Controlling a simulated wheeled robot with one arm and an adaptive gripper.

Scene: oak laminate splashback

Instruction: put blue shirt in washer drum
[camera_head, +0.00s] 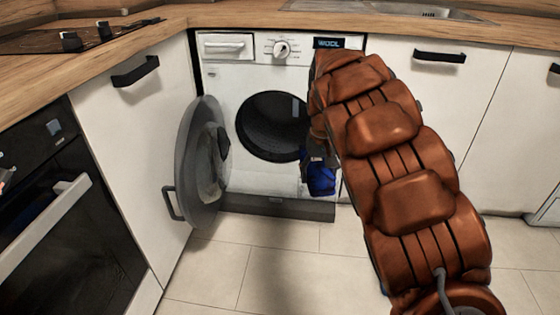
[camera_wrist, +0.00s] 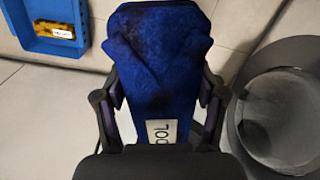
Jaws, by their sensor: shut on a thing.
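The blue shirt (camera_wrist: 155,50) is a folded dark blue cloth with a white label, held between the two fingers of my gripper (camera_wrist: 158,112). In the head view the shirt (camera_head: 321,179) hangs below my gripper (camera_head: 318,158), in front of the washer's lower right side. My arm hides part of the gripper there. The white washer (camera_head: 265,75) has its round door (camera_head: 203,165) swung open to the left. Its dark drum opening (camera_head: 270,125) is left of and above the shirt. The round door also shows at the right of the wrist view (camera_wrist: 285,110).
A blue tray (camera_wrist: 45,38) with a small yellow item (camera_wrist: 55,31) lies on the floor in the wrist view. An oven (camera_head: 60,220) stands at the left. White cabinets (camera_head: 430,85) flank the washer under a wooden worktop (camera_head: 240,17). The tiled floor (camera_head: 280,265) in front is clear.

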